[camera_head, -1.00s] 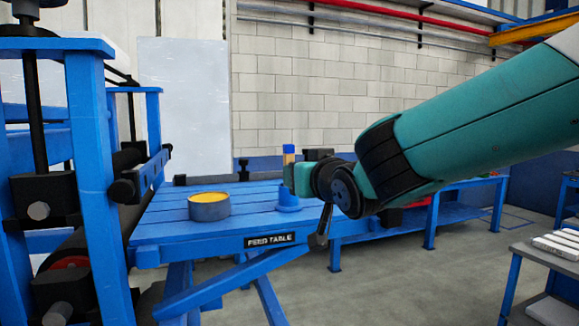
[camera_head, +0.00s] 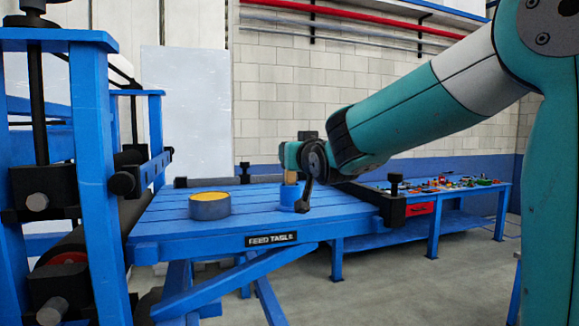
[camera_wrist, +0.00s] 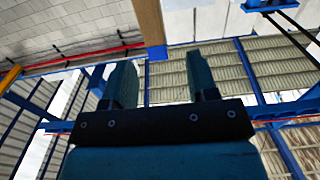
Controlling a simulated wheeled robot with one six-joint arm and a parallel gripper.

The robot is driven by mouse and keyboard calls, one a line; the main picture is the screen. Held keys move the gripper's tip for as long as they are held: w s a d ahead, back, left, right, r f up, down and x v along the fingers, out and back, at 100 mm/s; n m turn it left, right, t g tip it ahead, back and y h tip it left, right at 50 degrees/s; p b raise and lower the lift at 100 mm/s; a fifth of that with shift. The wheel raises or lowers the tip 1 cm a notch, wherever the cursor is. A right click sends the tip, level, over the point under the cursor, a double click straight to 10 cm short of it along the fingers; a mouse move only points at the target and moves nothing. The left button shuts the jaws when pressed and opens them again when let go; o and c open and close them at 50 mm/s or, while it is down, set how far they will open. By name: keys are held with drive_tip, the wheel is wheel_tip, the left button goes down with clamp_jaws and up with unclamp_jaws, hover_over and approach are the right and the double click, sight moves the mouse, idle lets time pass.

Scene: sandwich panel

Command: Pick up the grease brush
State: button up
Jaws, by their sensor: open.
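The grease brush (camera_head: 291,178) stands upright in a blue holder (camera_head: 293,198) on the feed table. In the head view only a short piece of its wooden handle shows below my gripper (camera_head: 284,156), which covers the upper part. In the wrist view the wooden handle (camera_wrist: 149,20) comes in from the top edge and ends in a blue tip (camera_wrist: 158,52). My gripper (camera_wrist: 160,68) is open there, with a finger on each side of that tip in the picture. I see no contact; how deep the handle is between the fingers is unclear.
A grey tin with yellow contents (camera_head: 210,206) stands left of the holder on the blue feed table (camera_head: 160,227). A blue roller frame (camera_head: 88,170) rises at the left. A bench with small parts (camera_head: 450,190) stands behind at the right. The front middle of the table is clear.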

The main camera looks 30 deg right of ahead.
drive_tip(key=p+x, duration=0.2)
drive_tip(key=x, duration=0.1)
drive_tip(key=p+x, duration=0.2)
drive_tip(key=x, duration=0.1)
drive_tip(key=shift+w+d, duration=0.25)
drive_tip(key=shift+d, duration=0.05)
drive_tip(key=shift+w+d+f+p, duration=0.15)
drive_tip(key=shift+w+p, duration=0.15)
drive_tip(key=shift+w, duration=0.2)
clamp_jaws()
